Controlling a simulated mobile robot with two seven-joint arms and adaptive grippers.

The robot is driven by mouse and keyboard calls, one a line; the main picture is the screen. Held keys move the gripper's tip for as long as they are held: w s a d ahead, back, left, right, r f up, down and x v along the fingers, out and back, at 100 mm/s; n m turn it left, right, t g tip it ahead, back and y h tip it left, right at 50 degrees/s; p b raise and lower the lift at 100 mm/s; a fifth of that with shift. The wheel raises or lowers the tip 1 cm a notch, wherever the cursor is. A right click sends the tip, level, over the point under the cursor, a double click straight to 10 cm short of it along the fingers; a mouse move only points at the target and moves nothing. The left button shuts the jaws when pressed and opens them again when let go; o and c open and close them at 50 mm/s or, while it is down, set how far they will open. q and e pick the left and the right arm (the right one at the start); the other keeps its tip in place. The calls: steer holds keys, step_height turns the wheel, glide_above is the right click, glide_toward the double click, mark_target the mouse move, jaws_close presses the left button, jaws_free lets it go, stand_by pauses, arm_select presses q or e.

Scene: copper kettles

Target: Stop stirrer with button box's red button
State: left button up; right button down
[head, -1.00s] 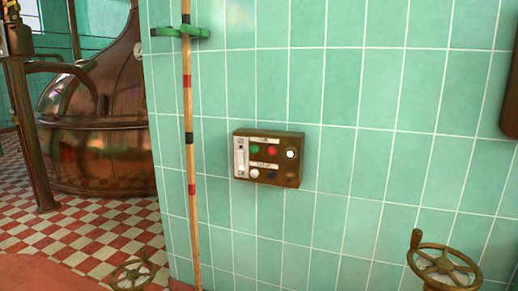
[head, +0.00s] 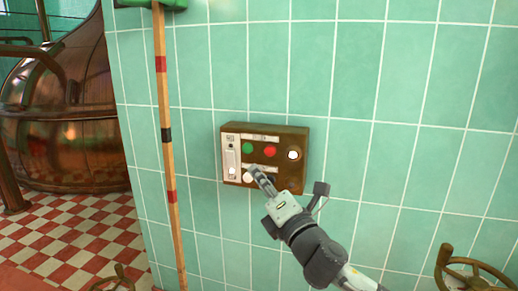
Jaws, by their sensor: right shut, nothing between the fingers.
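The button box (head: 265,130) is a brown box on the green tiled wall. Its upper row has a green button (head: 247,148), the red button (head: 270,151) and a white button (head: 294,155). A pale strip with a switch (head: 231,160) runs down its left side, and another white button (head: 248,177) is low on it. My right gripper (head: 257,172) is shut and empty, in front of the box's lower part, below and left of the red button in the picture. It hides part of the lower row. I cannot tell whether it touches the box. My left gripper is not in view.
A wooden pole (head: 163,110) with red and black bands stands left of the box, with a green holder (head: 150,3) at its top. A brass handwheel (head: 470,270) is at lower right. A copper kettle (head: 70,120) stands at far left on the checkered floor (head: 75,235).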

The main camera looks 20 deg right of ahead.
mark_target(268, 160)
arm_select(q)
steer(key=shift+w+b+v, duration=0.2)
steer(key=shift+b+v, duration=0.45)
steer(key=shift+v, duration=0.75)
arm_select(e)
steer(key=shift+w+d+r, duration=0.1)
steer(key=shift+w+d, duration=0.7)
steer(key=shift+w, duration=0.4)
steer(key=shift+w+d, duration=0.8)
steer(key=shift+w, duration=0.4)
steer(key=shift+w+d+r, duration=0.1)
steer(key=shift+w+d, duration=0.7)
steer(key=shift+w, duration=0.4)
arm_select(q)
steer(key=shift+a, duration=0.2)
arm_select(e)
steer(key=shift+w+d, duration=0.25)
steer(key=shift+w, duration=0.1)
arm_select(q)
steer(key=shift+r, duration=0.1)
arm_select(e)
steer(key=shift+w+d, duration=0.25)
steer(key=shift+w, duration=0.1)
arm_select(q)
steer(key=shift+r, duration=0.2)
arm_select(e)
steer(key=shift+s+a, duration=0.45)
steer(key=shift+s, duration=0.25)
arm_select(q)
steer(key=shift+p, duration=0.3)
